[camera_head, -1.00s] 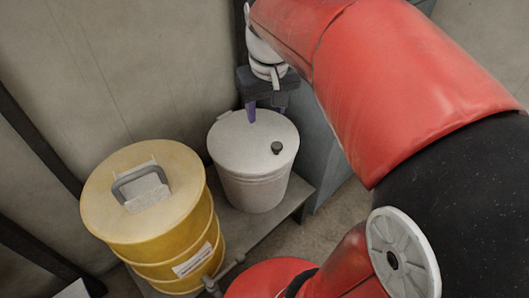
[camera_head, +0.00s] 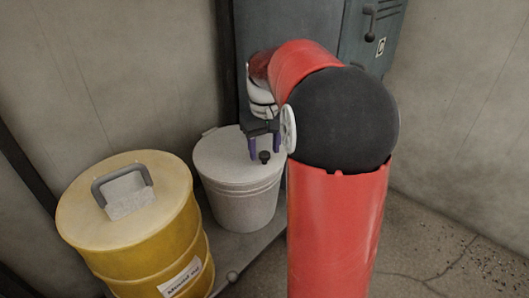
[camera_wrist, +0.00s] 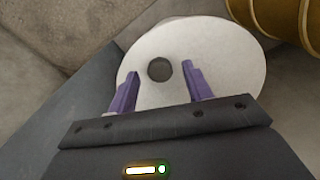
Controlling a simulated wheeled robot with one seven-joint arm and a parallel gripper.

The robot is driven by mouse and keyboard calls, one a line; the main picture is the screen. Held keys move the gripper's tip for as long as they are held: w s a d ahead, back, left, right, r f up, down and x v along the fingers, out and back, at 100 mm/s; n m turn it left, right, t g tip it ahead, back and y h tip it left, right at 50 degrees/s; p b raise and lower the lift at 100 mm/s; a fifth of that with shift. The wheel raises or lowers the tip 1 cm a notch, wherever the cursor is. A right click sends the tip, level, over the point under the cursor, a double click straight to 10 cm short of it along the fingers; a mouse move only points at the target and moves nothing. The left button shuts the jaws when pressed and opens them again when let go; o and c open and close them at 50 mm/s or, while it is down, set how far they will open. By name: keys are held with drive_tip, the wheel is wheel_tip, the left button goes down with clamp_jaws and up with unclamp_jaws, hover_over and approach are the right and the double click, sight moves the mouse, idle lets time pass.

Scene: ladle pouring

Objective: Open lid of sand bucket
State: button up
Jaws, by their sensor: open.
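The sand bucket (camera_head: 240,205) is a light grey pail at the middle of the head view. Its round pale lid (camera_head: 222,160) lies on top and has a small dark knob (camera_head: 264,156). My gripper (camera_head: 265,150) is over the right part of the lid, with its two purple fingers pointing down, open and empty. In the wrist view the lid (camera_wrist: 222,60) fills the upper middle, and the dark knob (camera_wrist: 159,69) shows between and just beyond the fingertips of my gripper (camera_wrist: 162,72). I cannot tell how high the fingertips are above the lid.
A yellow drum (camera_head: 145,235) with a grey handle on its top stands left of the bucket, and its edge shows in the wrist view (camera_wrist: 285,18). A grey-blue cabinet (camera_head: 345,60) stands behind. A wall (camera_head: 110,80) is at the back left. Bare floor (camera_head: 440,250) lies at the right.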

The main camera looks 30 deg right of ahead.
drive_tip(key=shift+f, duration=0.4)
clamp_jaws()
drive_tip(key=shift+r, duration=0.15)
